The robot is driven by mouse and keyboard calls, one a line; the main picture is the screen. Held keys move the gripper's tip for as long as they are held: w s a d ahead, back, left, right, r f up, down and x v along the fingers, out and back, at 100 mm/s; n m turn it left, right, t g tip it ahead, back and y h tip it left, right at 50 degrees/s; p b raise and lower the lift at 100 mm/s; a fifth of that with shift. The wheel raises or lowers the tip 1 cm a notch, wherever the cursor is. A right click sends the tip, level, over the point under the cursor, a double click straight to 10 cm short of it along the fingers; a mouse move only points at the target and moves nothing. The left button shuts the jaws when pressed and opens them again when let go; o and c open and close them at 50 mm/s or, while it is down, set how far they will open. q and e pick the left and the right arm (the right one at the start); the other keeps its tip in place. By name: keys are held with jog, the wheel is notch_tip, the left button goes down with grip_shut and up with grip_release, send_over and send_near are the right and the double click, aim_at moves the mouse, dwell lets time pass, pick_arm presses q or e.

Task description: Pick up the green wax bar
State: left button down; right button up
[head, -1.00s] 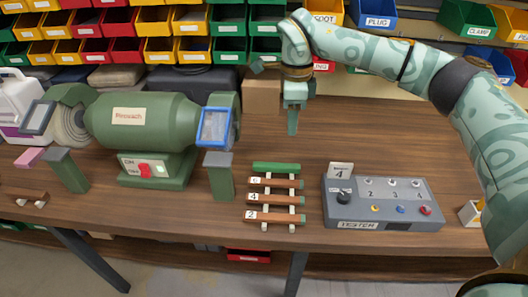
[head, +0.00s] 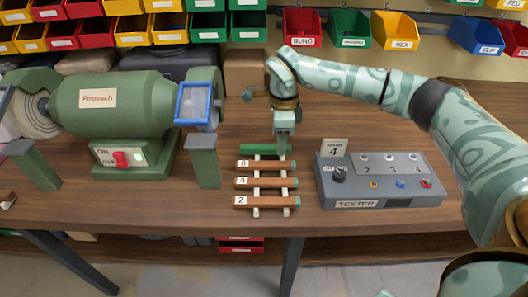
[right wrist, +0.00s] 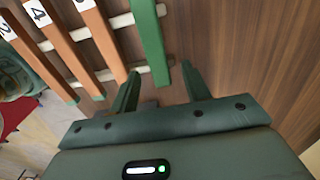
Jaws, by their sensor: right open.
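The green wax bar (head: 262,149) lies at the far end of a white rack, behind the numbered brown bars. It also shows in the right wrist view (right wrist: 149,45), its near end close to the fingertips. My right gripper (head: 283,153) points down at the right end of the green bar. In the right wrist view the right gripper (right wrist: 160,78) is open, its two fingers apart on either side of the bar's line, with nothing held. My left gripper is not in view.
Brown bars (head: 262,183) numbered 2, 4 and one more lie on the rack (head: 256,211). A grey tester box (head: 375,180) stands to the right. A green grinder (head: 120,115) stands left, and coloured bins (head: 302,27) line the back. Bare table (head: 245,110) lies behind the rack.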

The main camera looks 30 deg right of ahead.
jog(key=shift+f, duration=0.9)
jog(key=shift+r, duration=0.2)
jog(key=shift+c, duration=0.9)
grip_shut()
